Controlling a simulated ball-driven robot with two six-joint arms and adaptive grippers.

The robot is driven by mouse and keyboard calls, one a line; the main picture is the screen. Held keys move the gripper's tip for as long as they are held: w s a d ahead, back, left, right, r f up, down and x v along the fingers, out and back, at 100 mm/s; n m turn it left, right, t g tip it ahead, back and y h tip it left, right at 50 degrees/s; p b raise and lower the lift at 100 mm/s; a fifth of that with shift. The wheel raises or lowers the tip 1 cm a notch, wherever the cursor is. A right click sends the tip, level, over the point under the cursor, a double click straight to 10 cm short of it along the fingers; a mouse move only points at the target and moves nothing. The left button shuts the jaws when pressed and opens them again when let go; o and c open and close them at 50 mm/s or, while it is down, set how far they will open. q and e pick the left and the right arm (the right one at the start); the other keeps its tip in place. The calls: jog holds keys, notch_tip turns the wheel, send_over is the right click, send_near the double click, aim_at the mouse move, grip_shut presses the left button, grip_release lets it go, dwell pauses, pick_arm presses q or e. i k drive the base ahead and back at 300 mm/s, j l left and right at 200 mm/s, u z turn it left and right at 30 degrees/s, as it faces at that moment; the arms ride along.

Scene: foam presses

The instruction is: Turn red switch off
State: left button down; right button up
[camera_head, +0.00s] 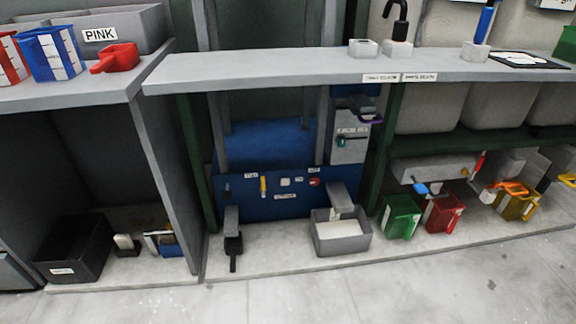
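A blue control panel (240,205) stands under the grey shelf in the middle of the camera_head view. A small red switch (315,182) sits on its right part, below a small white label. A yellow handle (263,186) and a pale square part (285,182) sit to its left on the same panel. The red switch is too small for me to tell its position. Neither of my grippers shows in this view.
A grey shelf (250,77) overhangs the panel. A grey bin (342,250) with white contents stands on the low ledge before the panel's right part. A green jug (400,216) and a red jug (443,213) stand further right. The floor (300,295) in front is clear.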

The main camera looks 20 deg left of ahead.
aim_at(314, 181)
jog(key=i+j+u, duration=0.2)
jog(key=i+u, duration=0.3)
jog(key=i, duration=0.35)
jog(key=i+l+u, duration=0.15)
jog(key=i+u, duration=0.3)
jog(key=i, duration=0.35)
